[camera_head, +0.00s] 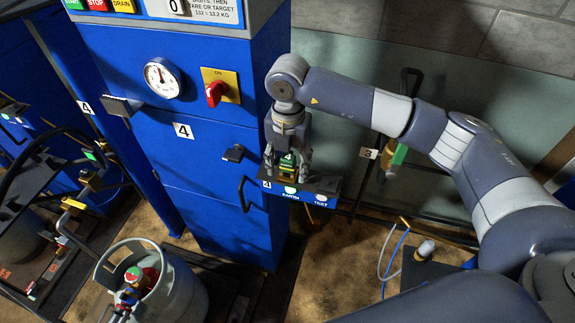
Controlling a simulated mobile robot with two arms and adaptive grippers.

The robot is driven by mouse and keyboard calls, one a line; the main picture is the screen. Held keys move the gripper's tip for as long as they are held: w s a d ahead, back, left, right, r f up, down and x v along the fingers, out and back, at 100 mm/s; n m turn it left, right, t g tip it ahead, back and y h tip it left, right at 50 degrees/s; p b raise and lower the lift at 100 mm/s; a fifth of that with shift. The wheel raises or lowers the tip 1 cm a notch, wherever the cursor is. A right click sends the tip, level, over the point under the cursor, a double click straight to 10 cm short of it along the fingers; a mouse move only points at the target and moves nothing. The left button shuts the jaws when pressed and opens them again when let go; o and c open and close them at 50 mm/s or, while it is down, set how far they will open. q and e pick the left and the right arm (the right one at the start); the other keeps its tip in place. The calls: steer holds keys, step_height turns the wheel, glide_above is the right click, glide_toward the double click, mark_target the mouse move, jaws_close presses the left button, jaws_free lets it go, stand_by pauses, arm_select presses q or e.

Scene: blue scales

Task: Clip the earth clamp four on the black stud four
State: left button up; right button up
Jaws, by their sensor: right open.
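The clamp sits at a dark shelf box (322,184) labelled 4, EARTH and TEST. Whether the fingers touch the clamp cannot be told. Black stud four cannot be picked out with certainty; a dark fitting (121,107) sticks out beside a 4 label on the cabinet's left. My left gripper is not in view.
The blue cabinet (205,215) has a gauge (163,78), a red switch (216,93) and a black handle (243,193). A grey gas cylinder (180,290) stands at the lower left. A blue and a pale cable (395,262) lie on the floor at right.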

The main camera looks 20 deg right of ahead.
mark_target(288, 157)
stand_by(0.7)
steer(key=shift+b, duration=0.3)
jaws_close()
steer(key=shift+r, duration=0.1)
steer(key=shift+r, duration=0.1)
steer(key=shift+r+p, duration=1.6)
steer(key=shift+r, duration=1.25)
